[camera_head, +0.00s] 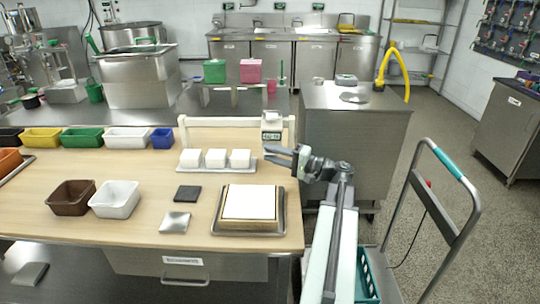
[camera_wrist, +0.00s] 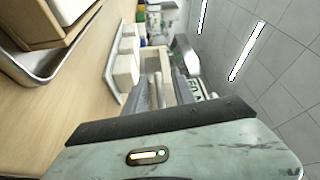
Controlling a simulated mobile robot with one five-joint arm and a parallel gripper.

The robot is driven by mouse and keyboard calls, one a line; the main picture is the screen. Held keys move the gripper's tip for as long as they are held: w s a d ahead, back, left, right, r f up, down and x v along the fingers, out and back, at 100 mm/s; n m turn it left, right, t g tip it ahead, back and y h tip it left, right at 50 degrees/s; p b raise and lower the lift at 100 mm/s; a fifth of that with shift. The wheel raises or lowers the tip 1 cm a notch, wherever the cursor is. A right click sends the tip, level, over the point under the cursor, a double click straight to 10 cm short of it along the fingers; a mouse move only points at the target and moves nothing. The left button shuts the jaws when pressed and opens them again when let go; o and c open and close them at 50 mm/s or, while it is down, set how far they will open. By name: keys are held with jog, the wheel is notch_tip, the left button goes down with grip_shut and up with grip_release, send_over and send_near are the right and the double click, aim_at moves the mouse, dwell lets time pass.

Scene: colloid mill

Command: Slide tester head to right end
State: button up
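The tester head (camera_head: 271,124), a pale block with a small dark display, sits on a cream rail frame (camera_head: 222,121) at the back of the wooden table, close to the frame's right post. My gripper (camera_head: 268,155) is just below and in front of the tester head, fingers pointing left. Its fingers look parted and I see nothing held between them. In the wrist view the fingers (camera_wrist: 167,88) point up the picture, and the silvery tester head (camera_wrist: 185,52) shows just past their tips. Whether a finger touches it I cannot tell.
A tray with three white blocks (camera_head: 216,158) lies left of my gripper. A framed white slab (camera_head: 250,203) on a metal tray is nearer the front. Dark and silver plates, brown and white bins stand left. A steel cabinet (camera_head: 352,140) is right, behind my arm.

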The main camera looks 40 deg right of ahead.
jog(key=v, duration=0.8)
